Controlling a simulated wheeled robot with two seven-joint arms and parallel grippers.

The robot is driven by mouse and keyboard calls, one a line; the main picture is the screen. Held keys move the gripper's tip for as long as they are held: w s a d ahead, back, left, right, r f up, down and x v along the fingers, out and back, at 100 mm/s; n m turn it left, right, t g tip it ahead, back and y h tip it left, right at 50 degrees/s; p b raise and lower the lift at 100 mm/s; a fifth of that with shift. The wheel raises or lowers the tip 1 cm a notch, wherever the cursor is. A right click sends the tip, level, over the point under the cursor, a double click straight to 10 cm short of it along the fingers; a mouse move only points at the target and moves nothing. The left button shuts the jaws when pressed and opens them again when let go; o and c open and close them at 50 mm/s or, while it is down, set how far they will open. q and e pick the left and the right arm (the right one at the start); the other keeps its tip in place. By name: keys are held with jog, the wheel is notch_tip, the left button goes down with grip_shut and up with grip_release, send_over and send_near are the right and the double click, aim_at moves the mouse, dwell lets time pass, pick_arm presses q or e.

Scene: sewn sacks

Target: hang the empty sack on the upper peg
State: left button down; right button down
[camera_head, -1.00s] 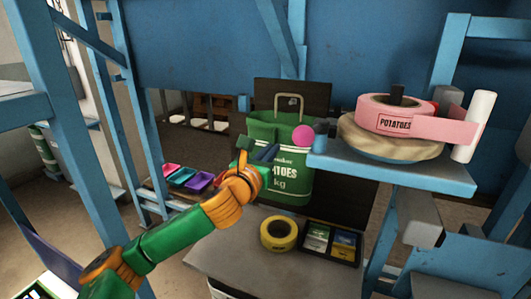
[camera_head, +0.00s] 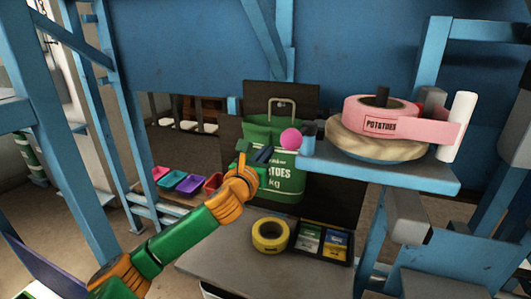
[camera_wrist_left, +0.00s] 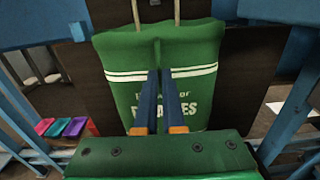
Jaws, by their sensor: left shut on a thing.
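The green sack (camera_head: 287,181) with white lettering and a pale handle loop (camera_head: 281,104) is upright in front of a dark board (camera_head: 306,96). My left gripper (camera_head: 264,154) is at the sack's upper front. In the left wrist view its two blue fingers (camera_wrist_left: 159,103) are close together on a fold of the sack (camera_wrist_left: 197,62), which they pinch. The handle (camera_wrist_left: 176,10) runs out of the top of that view. No peg can be made out clearly, and I cannot tell whether the loop is over one. My right gripper is not in view.
Yellow tape (camera_head: 270,236) and a black tray (camera_head: 324,254) lie on the grey table (camera_head: 225,262).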

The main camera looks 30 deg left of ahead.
pick_arm(q)
jog(key=c, duration=0.9)
grip_release()
jog(key=shift+c, duration=0.2)
